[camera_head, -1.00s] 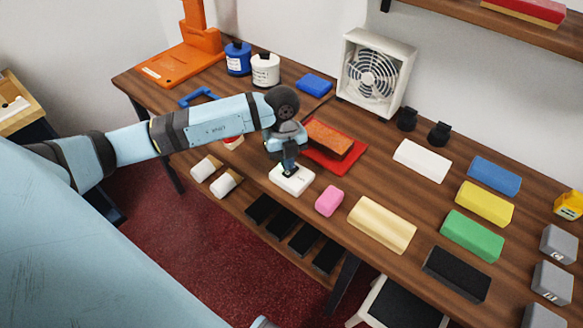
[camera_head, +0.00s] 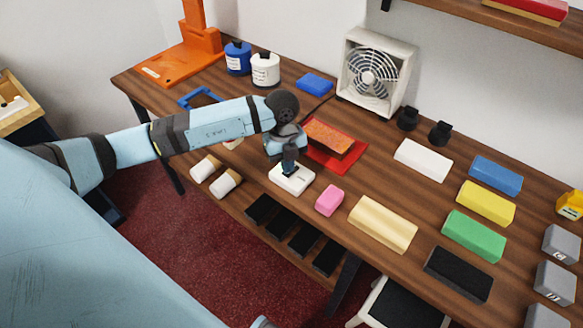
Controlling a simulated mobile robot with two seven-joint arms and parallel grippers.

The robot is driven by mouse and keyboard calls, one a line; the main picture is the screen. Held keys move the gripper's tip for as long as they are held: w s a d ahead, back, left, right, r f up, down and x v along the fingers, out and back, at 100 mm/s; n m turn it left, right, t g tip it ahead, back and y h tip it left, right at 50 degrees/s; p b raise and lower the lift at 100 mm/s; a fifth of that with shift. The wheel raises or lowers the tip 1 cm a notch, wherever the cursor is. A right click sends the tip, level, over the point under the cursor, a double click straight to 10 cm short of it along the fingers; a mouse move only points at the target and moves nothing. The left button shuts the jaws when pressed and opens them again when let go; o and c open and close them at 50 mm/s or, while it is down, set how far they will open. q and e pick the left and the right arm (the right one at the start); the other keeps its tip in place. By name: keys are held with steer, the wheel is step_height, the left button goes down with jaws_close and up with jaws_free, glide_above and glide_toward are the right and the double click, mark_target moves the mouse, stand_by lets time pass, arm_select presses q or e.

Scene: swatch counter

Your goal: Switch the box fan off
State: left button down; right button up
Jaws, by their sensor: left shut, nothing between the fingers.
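The white box fan (camera_head: 376,74) stands upright at the back of the wooden table, with its round grille facing forward. A dark cord (camera_head: 317,107) runs from the fan's side toward the front and is lost behind my arm. A small white switch box (camera_head: 303,181) lies near the table's front edge. My left gripper (camera_head: 290,170) points down at its top, shut and empty. The fingertips are at or just above the box; contact cannot be told, and they hide part of its top.
A red tray (camera_head: 350,162) with an orange-brown block lies just behind the gripper. A pink block (camera_head: 329,200) and a cream block (camera_head: 382,224) lie to its right. White rolls (camera_head: 225,183) lie to its left. Blue and white pots (camera_head: 266,69) stand at the back.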

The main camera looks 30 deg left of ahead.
arm_select(q)
steer(key=shift+f+b, duration=0.35)
steer(key=shift+f, duration=0.25)
steer(key=shift+r, duration=0.2)
steer(key=shift+r+p, duration=0.6)
steer(key=shift+p, duration=0.1)
steer(key=shift+r+p, duration=2.05)
steer(key=shift+r, duration=0.75)
